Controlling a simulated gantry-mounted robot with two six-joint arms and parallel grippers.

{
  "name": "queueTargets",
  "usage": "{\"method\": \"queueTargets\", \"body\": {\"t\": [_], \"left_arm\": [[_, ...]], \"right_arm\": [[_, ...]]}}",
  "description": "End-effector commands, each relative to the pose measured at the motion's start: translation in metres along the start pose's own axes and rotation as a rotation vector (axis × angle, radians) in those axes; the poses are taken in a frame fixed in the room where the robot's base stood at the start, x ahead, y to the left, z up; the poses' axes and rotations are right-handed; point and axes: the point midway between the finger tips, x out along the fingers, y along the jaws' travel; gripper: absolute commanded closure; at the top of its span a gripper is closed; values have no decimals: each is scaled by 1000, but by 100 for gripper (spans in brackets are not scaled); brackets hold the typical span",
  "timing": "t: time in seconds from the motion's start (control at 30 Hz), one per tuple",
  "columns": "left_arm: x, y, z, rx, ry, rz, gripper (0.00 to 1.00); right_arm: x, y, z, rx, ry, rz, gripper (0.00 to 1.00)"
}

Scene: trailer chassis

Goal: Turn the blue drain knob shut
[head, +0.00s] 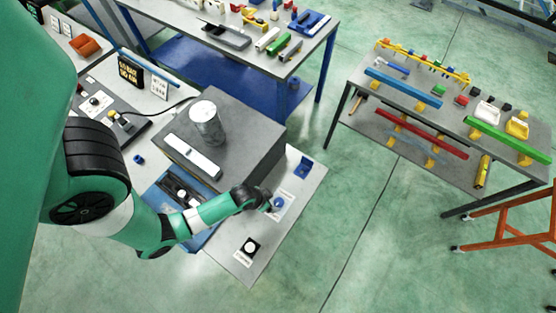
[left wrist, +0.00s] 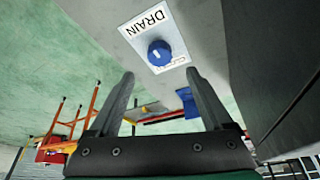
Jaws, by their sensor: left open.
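The blue drain knob (head: 278,202) sits on a white label plate on the grey bench top, to the right of the dark grey block. In the left wrist view the knob (left wrist: 159,53) shows on its plate marked DRAIN (left wrist: 150,35), with a white mark on its face. My left gripper (left wrist: 163,85) is open and empty. Its two fingers point toward the knob, which shows beyond and between the tips, apart from them. In the head view the left gripper (head: 262,198) is just left of the knob. My right gripper is not in view.
A dark grey block (head: 222,130) with a metal cylinder (head: 207,122) stands behind the left arm. A blue bracket (head: 304,166) is behind the knob, and a black-and-white knob (head: 249,246) is in front. Free floor lies to the right.

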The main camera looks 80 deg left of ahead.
Motion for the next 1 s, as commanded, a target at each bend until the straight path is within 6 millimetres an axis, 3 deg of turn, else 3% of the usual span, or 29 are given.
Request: {"method": "queueTargets", "body": {"t": [0.03, 0.3, 0.43, 0.7, 1.0], "left_arm": [[19, 0, 3, 0, -2, 0, 16], [69, 0, 0, 1, 0, 0, 16], [78, 0, 0, 1, 0, 0, 16], [79, 0, -1, 1, 1, 0, 16], [79, 0, -1, 1, 1, 0, 69]], "right_arm": [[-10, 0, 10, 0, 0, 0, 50], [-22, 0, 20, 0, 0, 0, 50], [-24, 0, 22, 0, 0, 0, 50], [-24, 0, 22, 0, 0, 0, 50], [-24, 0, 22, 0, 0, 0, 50]]}}
